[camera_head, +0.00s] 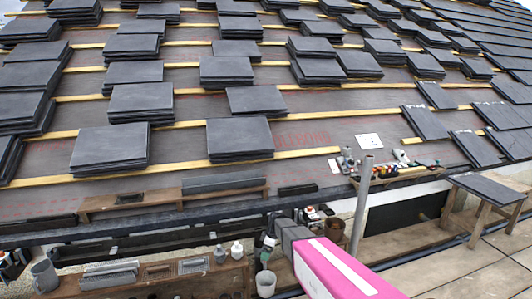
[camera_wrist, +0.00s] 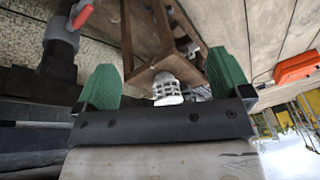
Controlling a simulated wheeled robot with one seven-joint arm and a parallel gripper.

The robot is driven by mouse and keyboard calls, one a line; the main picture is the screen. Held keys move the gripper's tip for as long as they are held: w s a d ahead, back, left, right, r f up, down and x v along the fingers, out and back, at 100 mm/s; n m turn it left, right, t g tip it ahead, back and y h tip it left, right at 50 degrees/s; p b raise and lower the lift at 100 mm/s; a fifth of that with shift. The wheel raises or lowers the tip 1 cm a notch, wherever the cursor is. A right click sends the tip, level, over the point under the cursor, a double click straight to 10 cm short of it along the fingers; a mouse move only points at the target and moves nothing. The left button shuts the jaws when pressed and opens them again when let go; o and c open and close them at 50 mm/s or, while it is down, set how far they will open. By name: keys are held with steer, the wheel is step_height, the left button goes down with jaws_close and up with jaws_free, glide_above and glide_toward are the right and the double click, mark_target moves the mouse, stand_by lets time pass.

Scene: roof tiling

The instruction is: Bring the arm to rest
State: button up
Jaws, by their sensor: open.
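My gripper (camera_wrist: 165,78) shows in the wrist view as two green fingers standing wide apart. No object is clamped between them. A white slotted piece (camera_wrist: 167,90) and a brown wooden frame (camera_wrist: 160,66) show in the gap, seemingly beyond the fingers. In the head view my pink arm reaches in from the bottom edge, and its dark wrist end is low, beside the roof's lower edge. The gripper (camera_head: 267,243) is small there and its fingers are hard to make out.
Stacks of dark slates (camera_head: 240,138) lie on the battens of the sloping roof. A grey upright pole (camera_head: 362,205) stands just right of my wrist. A slate-topped trestle (camera_head: 487,188) stands at right.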

steer(key=s+d+r+m+h, duration=0.1)
steer(key=s+d+r+m, duration=0.6)
steer(key=s+d+m, duration=0.1)
steer(key=s+d+r+m+h, duration=0.2)
steer(key=s+d+r+m, duration=0.5)
steer(key=s+d, duration=0.4)
steer(key=shift+s+r+m+t, duration=0.4)
steer(key=shift+r, duration=0.1)
